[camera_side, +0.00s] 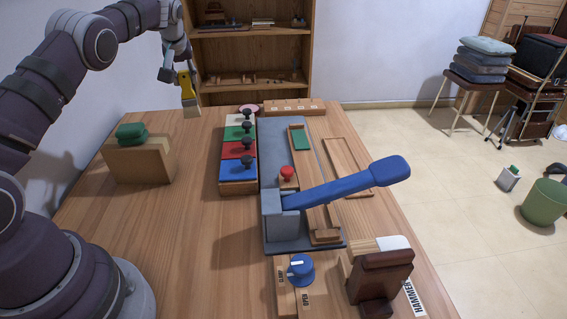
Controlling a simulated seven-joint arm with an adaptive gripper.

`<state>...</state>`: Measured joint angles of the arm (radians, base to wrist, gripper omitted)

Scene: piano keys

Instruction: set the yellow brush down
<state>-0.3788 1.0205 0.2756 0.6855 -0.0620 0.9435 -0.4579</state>
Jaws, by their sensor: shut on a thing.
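The yellow brush (186,84) is in my gripper (181,74) at the far left part of the table, in the side view. Its yellow handle is between the fingers and its pale bristle end (192,109) points down. The gripper is shut on the handle. The bristle end is near the table's far edge; I cannot tell whether it touches the surface. The fingertips are small and partly hidden by the handle.
A wooden block with a green top (139,160) stands at the left. A colored key box (238,168) with black knobs and a grey device with a blue lever (345,184) fill the middle. The wooden table (190,200) is bare between block and keys.

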